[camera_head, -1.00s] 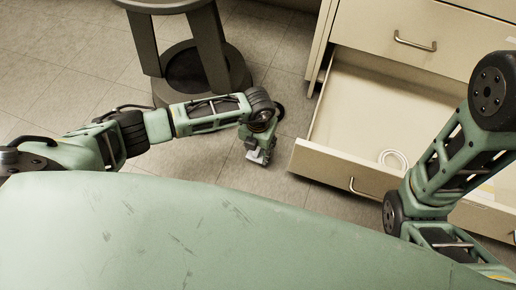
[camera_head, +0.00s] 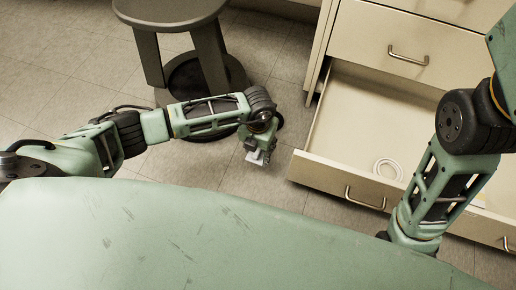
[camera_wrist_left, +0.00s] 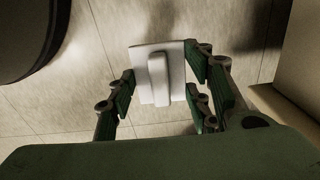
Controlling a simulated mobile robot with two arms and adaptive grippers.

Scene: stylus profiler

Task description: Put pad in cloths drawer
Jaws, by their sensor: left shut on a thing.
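My left gripper (camera_head: 259,156) hangs over the floor, left of the open drawer (camera_head: 318,172). It is shut on a white pad (camera_wrist_left: 146,76), which shows between the fingers in the left wrist view as a flat square with a raised bar across it. In the head view the pad (camera_head: 257,158) is small and partly hidden by the gripper. The open drawer holds a coiled white ring (camera_head: 388,168); my right arm hides part of its right side. I cannot read any label on it. My right gripper is out of view.
A shut drawer with a metal handle (camera_head: 408,55) is above the open one. A dark round stool (camera_head: 168,12) stands behind my left arm. Tiled floor (camera_head: 80,65) is free to the left. My green body fills the foreground.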

